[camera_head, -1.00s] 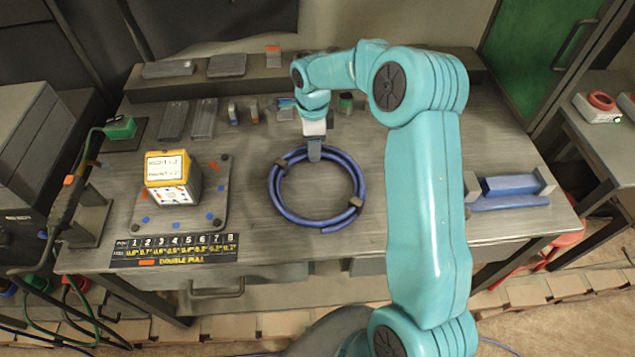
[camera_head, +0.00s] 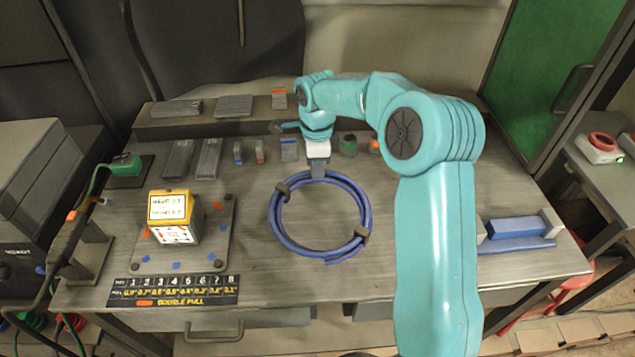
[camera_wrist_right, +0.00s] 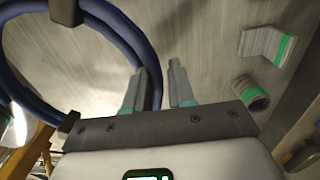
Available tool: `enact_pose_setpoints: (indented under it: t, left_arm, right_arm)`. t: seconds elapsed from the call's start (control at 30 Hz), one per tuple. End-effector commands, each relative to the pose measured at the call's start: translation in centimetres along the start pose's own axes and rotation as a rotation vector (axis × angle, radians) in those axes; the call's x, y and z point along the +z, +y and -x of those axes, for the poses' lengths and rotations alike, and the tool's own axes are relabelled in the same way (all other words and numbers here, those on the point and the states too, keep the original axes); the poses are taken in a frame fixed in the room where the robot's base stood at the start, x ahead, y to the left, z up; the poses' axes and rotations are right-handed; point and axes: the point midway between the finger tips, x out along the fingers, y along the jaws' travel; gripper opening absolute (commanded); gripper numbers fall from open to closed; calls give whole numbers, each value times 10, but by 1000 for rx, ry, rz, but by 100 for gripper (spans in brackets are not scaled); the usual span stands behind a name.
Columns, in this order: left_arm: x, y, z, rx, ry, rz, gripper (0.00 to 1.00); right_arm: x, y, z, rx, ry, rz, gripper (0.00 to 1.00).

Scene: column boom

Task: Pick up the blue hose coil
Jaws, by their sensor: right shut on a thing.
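The blue hose coil (camera_head: 274,218) is a ring bound by dark ties, in the middle of the workbench in the head view. My right gripper (camera_head: 318,172) is at the coil's far side, pointing down, and is shut on the hose. In the right wrist view, the hose (camera_wrist_right: 130,35) runs down to the fingers of the right gripper (camera_wrist_right: 158,90). I cannot tell whether the coil is clear of the bench top. My left gripper is not in view.
A yellow-topped box (camera_head: 174,206) stands on a plate at the left. A numbered placard (camera_head: 174,290) lies at the front left. A blue block in a holder (camera_head: 515,226) is at the right. Several small parts line the back. Bare bench (camera_head: 255,290) lies in front of the coil.

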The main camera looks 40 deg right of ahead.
Motion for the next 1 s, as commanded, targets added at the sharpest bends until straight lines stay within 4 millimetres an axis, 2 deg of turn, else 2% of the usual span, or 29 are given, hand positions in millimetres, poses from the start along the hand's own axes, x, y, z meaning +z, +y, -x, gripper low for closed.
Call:
enact_pose_setpoints:
  t: [0.1,0.3,0.5,0.7,1.0]
  left_arm:
    - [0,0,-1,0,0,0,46]
    - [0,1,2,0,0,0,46]
    - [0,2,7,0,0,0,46]
    - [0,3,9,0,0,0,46]
    - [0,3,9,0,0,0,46]
  right_arm:
    - [1,-1,37,-8,-3,0,0]
    - [0,-1,90,-5,-3,0,0]
    - [1,0,126,-3,-2,1,0]
    - [0,0,142,0,0,1,0]
    - [0,0,144,0,0,1,0]
